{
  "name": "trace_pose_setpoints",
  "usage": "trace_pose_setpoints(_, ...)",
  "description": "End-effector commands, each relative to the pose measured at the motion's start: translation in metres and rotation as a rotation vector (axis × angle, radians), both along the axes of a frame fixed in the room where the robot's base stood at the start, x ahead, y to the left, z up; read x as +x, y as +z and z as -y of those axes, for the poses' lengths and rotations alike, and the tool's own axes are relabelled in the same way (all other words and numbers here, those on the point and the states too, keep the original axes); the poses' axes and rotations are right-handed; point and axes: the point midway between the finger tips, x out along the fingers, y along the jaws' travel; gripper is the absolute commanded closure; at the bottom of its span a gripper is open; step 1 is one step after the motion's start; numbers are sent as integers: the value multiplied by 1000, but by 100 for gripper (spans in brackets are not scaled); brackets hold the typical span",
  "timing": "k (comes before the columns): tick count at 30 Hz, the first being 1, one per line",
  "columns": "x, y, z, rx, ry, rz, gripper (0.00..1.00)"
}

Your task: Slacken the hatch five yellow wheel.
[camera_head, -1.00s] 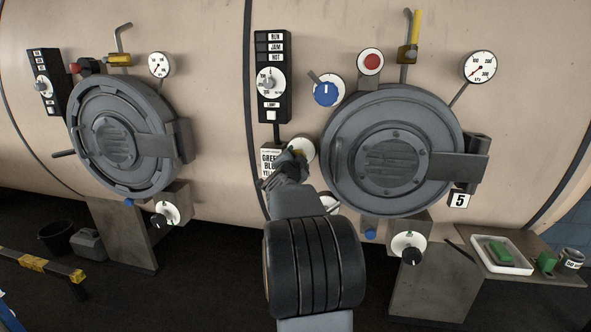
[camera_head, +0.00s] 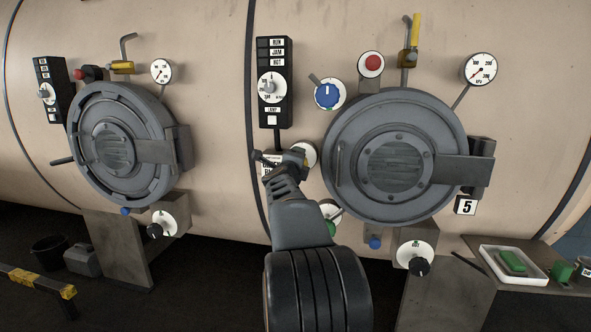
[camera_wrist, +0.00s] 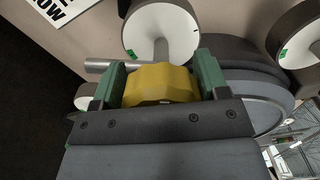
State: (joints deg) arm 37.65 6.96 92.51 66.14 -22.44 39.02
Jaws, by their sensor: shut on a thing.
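Hatch five (camera_head: 345,125) is the round grey door at the right in the head view, with a "5" tag (camera_head: 466,205) at its lower right. My gripper (camera_head: 286,161) is at the left of this hatch, in front of a white disc (camera_head: 310,151). In the wrist view the yellow wheel (camera_wrist: 160,84) sits between the two green finger pads, and my gripper is shut on it. A white disc (camera_wrist: 150,30) with a green mark stands behind the wheel. In the head view my gripper mostly hides the wheel.
A blue knob (camera_head: 326,95), a red button (camera_head: 371,63) and a yellow-handled lever (camera_head: 414,38) are above the hatch. A black panel (camera_head: 274,85) is above my gripper. A white tray (camera_head: 514,264) is at lower right. Another hatch (camera_head: 115,140) is at left.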

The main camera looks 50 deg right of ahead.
Motion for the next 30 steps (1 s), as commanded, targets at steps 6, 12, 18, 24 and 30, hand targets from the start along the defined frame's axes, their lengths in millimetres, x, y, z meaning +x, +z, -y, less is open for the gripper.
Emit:
trace_pose_setpoints(6, -1, -2, 1, 108, -3, 174, 56)
trace_pose_setpoints(12, -2, -1, 1, 209, -2, 334, 56)
trace_pose_setpoints(18, -2, 0, 2, 309, -3, 495, 56)
trace_pose_setpoints(24, -3, 1, 2, 402, -4, 645, 56)
trace_pose_setpoints(30, -4, 1, 3, 478, -4, 767, 56)
